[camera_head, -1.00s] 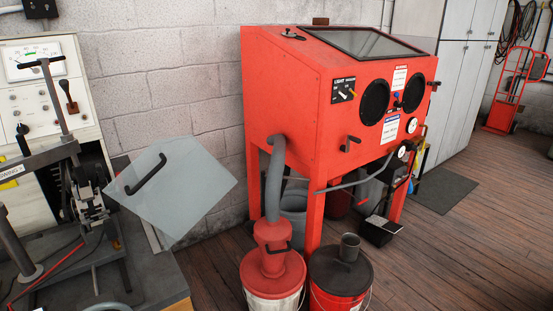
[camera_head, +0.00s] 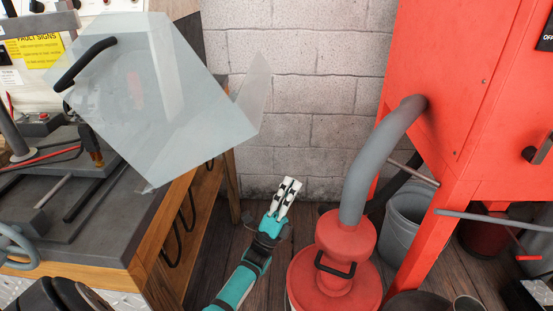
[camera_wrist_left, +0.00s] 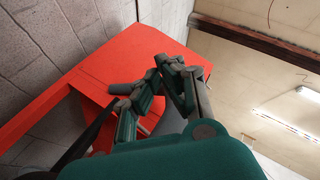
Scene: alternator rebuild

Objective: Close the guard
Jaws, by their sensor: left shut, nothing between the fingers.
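The guard (camera_head: 170,110) is a clear, tilted panel with a black bar handle (camera_head: 85,62). It stands raised above the bench at the upper left of the head view, and a further clear panel edge (camera_head: 254,92) shows at its right. My left gripper (camera_head: 293,182) is shut and empty. In the head view it is to the right of the bench and lower than the guard, apart from both. Its fingers also show in the left wrist view (camera_wrist_left: 168,75), in front of the red cabinet; the guard is not seen there. My right gripper is not in view.
The bench (camera_head: 110,235) with tools is at left. A red blasting cabinet (camera_head: 470,110) stands at right, with a grey hose (camera_head: 375,160) and a red dust collector (camera_head: 335,265) near my left arm. A grey bucket (camera_head: 402,232) stands behind. A brick wall closes the back.

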